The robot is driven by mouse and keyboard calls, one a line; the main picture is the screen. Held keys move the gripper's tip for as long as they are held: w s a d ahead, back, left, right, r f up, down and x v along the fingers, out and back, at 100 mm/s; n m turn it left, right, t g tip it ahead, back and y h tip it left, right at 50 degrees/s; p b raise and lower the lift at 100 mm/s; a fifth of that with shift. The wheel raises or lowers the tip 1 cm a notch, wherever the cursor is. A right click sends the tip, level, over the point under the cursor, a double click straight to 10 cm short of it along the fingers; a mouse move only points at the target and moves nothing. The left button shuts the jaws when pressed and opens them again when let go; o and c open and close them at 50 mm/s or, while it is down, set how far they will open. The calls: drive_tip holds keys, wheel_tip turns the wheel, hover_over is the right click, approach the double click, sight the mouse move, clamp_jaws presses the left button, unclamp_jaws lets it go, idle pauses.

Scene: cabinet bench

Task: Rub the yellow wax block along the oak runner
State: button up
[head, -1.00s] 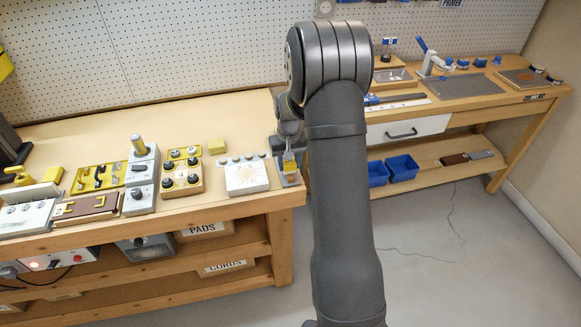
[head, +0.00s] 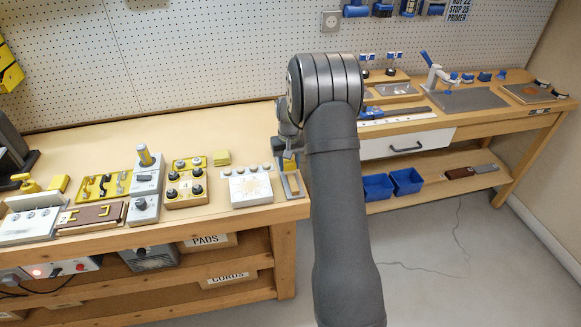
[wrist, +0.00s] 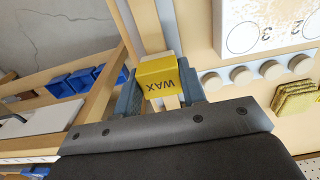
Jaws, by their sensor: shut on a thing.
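The yellow wax block (wrist: 157,75), marked WAX, is held between the fingers of my gripper (wrist: 160,92) in the wrist view. The oak runner (wrist: 145,25) is a narrow pale wood strip beyond the block, in line with it. I cannot tell whether the block touches the wood. In the head view the runner (head: 291,184) lies near the right end of the left bench, its near part bare. My gripper (head: 289,155) is over its far part, and my arm partly hides that area.
A white numbered board (head: 250,187) with a row of round knobs lies just left of the runner. The bench edge is close on the right, with blue bins (head: 378,187) on a lower shelf beyond.

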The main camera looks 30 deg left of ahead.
drive_tip(key=shift+w+a, duration=2.85)
drive_tip(key=shift+w, duration=0.05)
drive_tip(key=shift+w+a, duration=0.3)
drive_tip(key=shift+a, duration=0.05)
drive_tip(key=shift+c, duration=1)
drive_tip(key=shift+w+a+r, duration=0.1)
drive_tip(key=shift+w+r, duration=0.05)
drive_tip(key=shift+r, duration=0.05)
drive_tip(key=shift+c, duration=1)
drive_tip(key=shift+s+d, duration=0.55)
drive_tip(key=shift+s+d+f, duration=0.25)
drive_tip(key=shift+s+d, duration=1.6)
drive_tip(key=shift+s, duration=0.05)
drive_tip(key=shift+s+d+f, duration=0.2)
drive_tip(key=shift+s+d, duration=1.65)
drive_tip(key=shift+s+d+r, duration=0.2)
drive_tip(key=shift+s+d, duration=2.2)
drive_tip(key=shift+d, duration=0.05)
drive_tip(key=shift+r, duration=0.1)
wheel_tip(320, 180, up, 6)
